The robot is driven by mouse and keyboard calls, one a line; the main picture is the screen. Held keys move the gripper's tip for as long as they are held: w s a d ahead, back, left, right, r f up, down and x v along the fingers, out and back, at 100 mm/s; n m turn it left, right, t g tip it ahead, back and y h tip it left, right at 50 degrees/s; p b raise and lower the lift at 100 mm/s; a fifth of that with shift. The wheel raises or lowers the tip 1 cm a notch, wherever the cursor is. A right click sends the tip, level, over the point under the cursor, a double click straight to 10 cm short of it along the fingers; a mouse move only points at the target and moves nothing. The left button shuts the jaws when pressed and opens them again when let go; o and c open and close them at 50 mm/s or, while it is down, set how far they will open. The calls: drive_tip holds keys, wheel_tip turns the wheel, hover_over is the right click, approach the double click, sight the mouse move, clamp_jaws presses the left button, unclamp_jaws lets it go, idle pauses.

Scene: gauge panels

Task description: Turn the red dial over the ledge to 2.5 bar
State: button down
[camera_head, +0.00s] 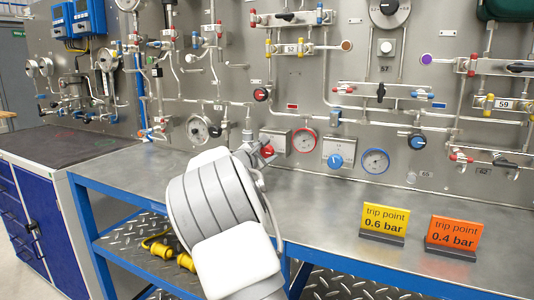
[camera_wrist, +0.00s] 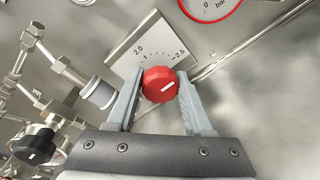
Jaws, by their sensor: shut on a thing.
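The red dial (camera_wrist: 160,84) sits on a pale scale plate (camera_wrist: 150,45) marked 2.0 and 2.5 in the wrist view. A white line on the dial's face points right and slightly up in that picture; its exact reading is not clear. My gripper (camera_wrist: 159,76) is shut on the dial, one finger on each side. In the head view the red dial (camera_head: 267,152) shows just beyond my gripper (camera_head: 262,156), partly hidden by it. A red-rimmed gauge (camera_head: 304,141) is right of the dial; the wrist view cuts it off (camera_wrist: 208,6), so its needle is not readable.
A blue dial (camera_head: 335,161) and blue-rimmed gauge (camera_head: 375,161) are further right on the panel. The steel ledge (camera_head: 320,205) runs below. A yellow sign (camera_head: 385,219) and an orange sign (camera_head: 454,234) stand on it. Pipes and a black knob (camera_wrist: 35,143) lie left in the wrist view.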

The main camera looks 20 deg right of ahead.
drive_tip(key=shift+c, duration=1.6)
unclamp_jaws()
drive_tip(key=p+v, duration=0.1)
drive_tip(key=v, duration=1.5)
drive_tip(key=shift+s+a+p, duration=0.25)
drive_tip(key=shift+p, duration=0.1)
drive_tip(key=shift+s+a+f, duration=0.1)
drive_tip(key=shift+s+a, duration=0.2)
